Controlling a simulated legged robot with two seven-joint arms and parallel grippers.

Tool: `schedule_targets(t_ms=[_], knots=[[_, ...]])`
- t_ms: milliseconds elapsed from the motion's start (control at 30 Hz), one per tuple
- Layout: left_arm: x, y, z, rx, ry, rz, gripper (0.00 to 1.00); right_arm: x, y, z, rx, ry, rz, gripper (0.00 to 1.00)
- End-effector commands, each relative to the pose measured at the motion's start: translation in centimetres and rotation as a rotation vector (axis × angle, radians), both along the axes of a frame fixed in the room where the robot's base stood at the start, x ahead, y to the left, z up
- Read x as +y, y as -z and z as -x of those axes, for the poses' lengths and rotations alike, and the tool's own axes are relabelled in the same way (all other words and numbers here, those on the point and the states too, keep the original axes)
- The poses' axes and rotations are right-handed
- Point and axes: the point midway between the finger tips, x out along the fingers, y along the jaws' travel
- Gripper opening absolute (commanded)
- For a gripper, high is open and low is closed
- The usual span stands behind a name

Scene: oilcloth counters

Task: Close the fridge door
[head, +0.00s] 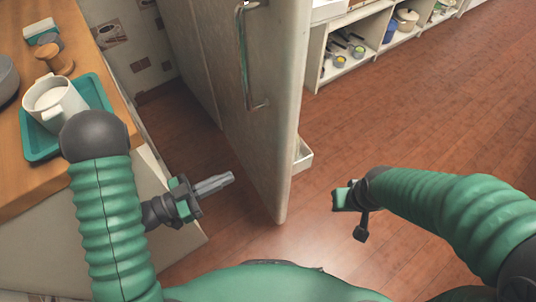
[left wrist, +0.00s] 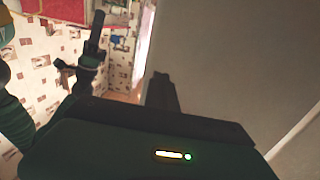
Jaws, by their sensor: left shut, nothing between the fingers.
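The fridge door (head: 272,130) stands open in the head view as a tall pale panel, its near edge toward me. Its face with the metal handle (head: 243,60) is turned left. In the left wrist view a pale grey surface (left wrist: 230,60), likely the door, fills the right. My right gripper (head: 348,205) is right of the door, apart from it; its finger gap is unclear.
A wooden counter (head: 25,185) at left holds a green tray (head: 38,150) with a white mug (head: 52,104). Low open shelves (head: 345,72) with kitchenware stand at the back right. The wooden floor (head: 420,125) right of the door is clear.

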Motion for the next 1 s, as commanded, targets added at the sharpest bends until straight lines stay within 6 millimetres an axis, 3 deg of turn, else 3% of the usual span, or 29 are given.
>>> schedule_targets(t_ms=[300, 500, 1000], knots=[[-6.4, 0.3, -3.4, -0.003, 0.005, -0.004, 0.0, 0.1, 2.1, 0.0, 0.0, -0.001, 0.0, 0.25], [-9.5, 0.3, -5.2, -0.003, 0.003, -0.004, 0.0, 0.1, 3.2, 0.0, 0.0, 0.0, 0.0, 0.25], [-10.6, 0.0, -5.9, 0.001, -0.001, -0.003, 0.0, 0.1, 3.3, 0.0, 0.0, -0.001, 0.0, 0.25]])
